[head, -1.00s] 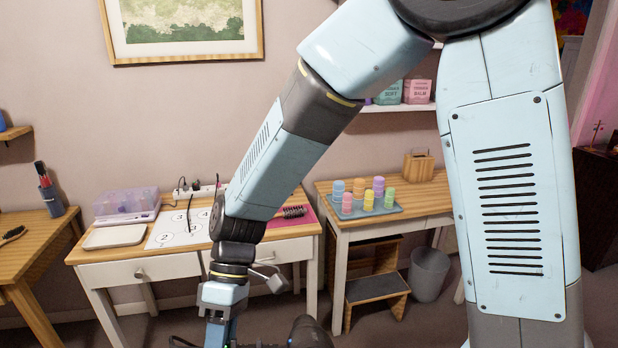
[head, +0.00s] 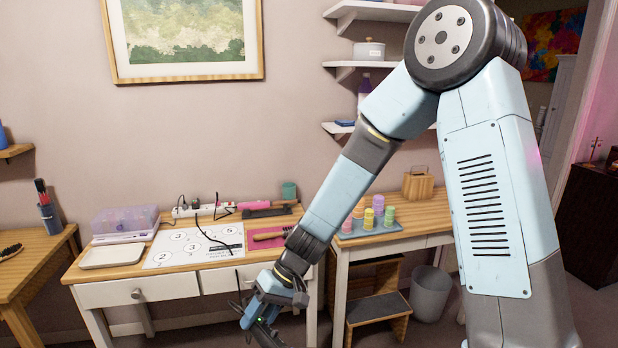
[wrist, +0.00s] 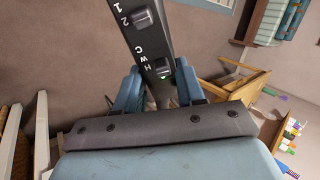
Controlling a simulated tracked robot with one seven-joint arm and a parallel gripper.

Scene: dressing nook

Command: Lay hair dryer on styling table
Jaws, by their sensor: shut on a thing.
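The hair dryer's dark handle (wrist: 140,35), with white switch lettering, fills the upper middle of the wrist view. My gripper's blue fingers (wrist: 157,92) are shut on it from both sides. In the head view my gripper (head: 262,312) is low in front of the styling table's (head: 165,291) drawers, below the top; the dryer there is dark, small and hard to make out. The table bears a white numbered mat (head: 165,257) and a pink mat (head: 256,229) with a brush (head: 272,235). A black cord lies across the numbered mat.
A purple-lidded box (head: 125,222) and a pale tray (head: 112,255) stand at the table's left. A power strip (head: 205,209) and a dark straightener-like tool (head: 267,211) lie along the back. A side table (head: 425,236) with bottles, a step stool (head: 378,308) and a bin (head: 430,292) are at right.

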